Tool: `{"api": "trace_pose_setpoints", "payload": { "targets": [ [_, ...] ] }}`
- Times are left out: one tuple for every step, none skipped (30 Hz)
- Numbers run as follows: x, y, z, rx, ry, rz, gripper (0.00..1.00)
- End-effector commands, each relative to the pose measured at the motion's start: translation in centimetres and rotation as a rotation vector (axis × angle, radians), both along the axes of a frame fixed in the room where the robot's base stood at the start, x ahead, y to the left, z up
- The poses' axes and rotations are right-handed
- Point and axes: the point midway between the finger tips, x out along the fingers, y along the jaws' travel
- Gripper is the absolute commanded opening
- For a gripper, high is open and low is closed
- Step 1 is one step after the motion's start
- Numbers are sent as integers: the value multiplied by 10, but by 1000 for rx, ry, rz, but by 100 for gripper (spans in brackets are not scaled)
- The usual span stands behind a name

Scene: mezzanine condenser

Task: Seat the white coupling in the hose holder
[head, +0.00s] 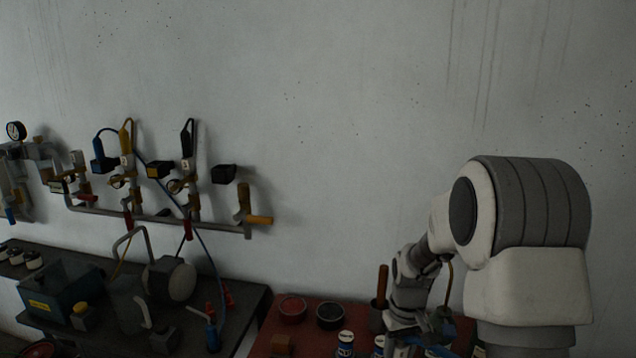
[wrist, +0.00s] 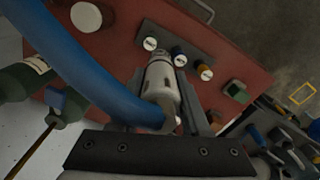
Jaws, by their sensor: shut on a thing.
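The white coupling (wrist: 160,82) is in the wrist view, gripped between the two fingers of my gripper (wrist: 163,92). A thick blue hose (wrist: 75,65) curves from the upper left to the coupling's near end; the joint itself is unclear. In the head view my gripper (head: 400,330) is low over the red bench, and the coupling cannot be made out there. Several dark holders stand on the wall pipework at left. One dark block (head: 223,174) at its right looks empty; I cannot tell whether it is the hose holder.
The red bench (wrist: 112,45) carries a dark strip with several round caps (wrist: 150,44) just beyond the coupling, and a green block (wrist: 237,91). Two round tins (head: 293,308) stand left of my arm. The dark bench (head: 240,290) at left is crowded. The upper wall is clear.

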Motion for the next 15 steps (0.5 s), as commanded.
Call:
{"api": "trace_pose_setpoints", "payload": {
  "targets": [
    [-10, 9, -4, -1, 1, -39, 0],
    [-15, 13, -6, -1, 1, -66, 0],
    [-22, 18, -10, -2, 1, -100, 0],
    [-27, 21, -12, -2, 1, -125, 0],
    [-32, 25, -14, -2, 1, -148, 0],
    [-39, 29, -17, -2, 1, -180, 0],
    [-44, 32, -19, -2, 0, -203, 0],
    [-45, 33, -26, -3, -2, -216, 0],
    [-42, 31, -34, -3, -3, -214, 0],
    [-42, 31, -38, -3, -3, -213, 0],
    [-42, 31, -42, -3, -3, -212, 0],
    [-42, 31, -48, -3, -3, -212, 0],
    [-42, 31, -53, -3, -3, -211, 0],
    [-42, 31, -57, -3, -3, -211, 0],
    [-42, 31, -65, -2, -2, -210, 0]
  ]
}}
